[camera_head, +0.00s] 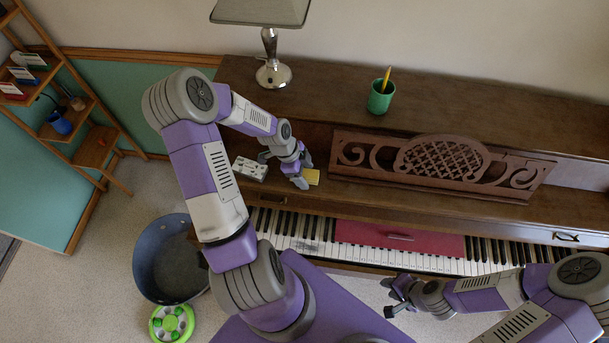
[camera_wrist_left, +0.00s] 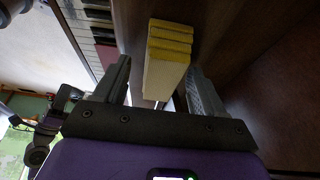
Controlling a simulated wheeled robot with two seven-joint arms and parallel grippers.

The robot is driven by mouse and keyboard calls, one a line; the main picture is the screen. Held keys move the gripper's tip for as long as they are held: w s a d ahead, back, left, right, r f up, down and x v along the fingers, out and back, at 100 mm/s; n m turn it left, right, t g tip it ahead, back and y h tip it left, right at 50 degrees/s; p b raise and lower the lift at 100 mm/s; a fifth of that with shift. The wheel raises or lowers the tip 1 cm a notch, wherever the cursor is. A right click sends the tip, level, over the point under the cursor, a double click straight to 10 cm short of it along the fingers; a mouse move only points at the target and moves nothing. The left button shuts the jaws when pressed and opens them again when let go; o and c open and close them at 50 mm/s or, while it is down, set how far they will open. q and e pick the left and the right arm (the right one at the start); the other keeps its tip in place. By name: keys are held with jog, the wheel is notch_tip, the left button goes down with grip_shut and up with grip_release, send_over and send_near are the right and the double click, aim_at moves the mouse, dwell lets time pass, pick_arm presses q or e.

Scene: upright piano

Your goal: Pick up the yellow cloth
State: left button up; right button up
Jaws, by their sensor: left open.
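The yellow cloth (camera_head: 313,177) lies folded on the piano's wooden ledge, just right of my left gripper (camera_head: 302,172). In the left wrist view the cloth (camera_wrist_left: 168,62) shows as a layered yellow block. It sits between the two fingers of my left gripper (camera_wrist_left: 159,68), which are open with a finger on each side. I cannot tell whether either finger touches it. The gripper partly hides the cloth in the head view. My right gripper (camera_head: 387,297) is open and empty, low in front of the keyboard.
A white cassette-like box (camera_head: 250,169) lies left of my left gripper. A carved music stand (camera_head: 440,165) rises to the right. A green cup (camera_head: 380,98) with a pencil and a lamp (camera_head: 272,70) stand on top. A red strip (camera_head: 400,237) covers some keys. A blue tub (camera_head: 150,262) stands on the floor.

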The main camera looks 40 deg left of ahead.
aim_at(305, 172)
pick_arm(q)
jog(key=shift+f, duration=0.1)
dwell(0.4)
jog(key=c, duration=1)
notch_tip(305, 172, up, 10)
jog(key=shift+r+p, duration=0.15)
jog(key=shift+p, duration=0.9)
jog(key=shift+c, duration=0.2)
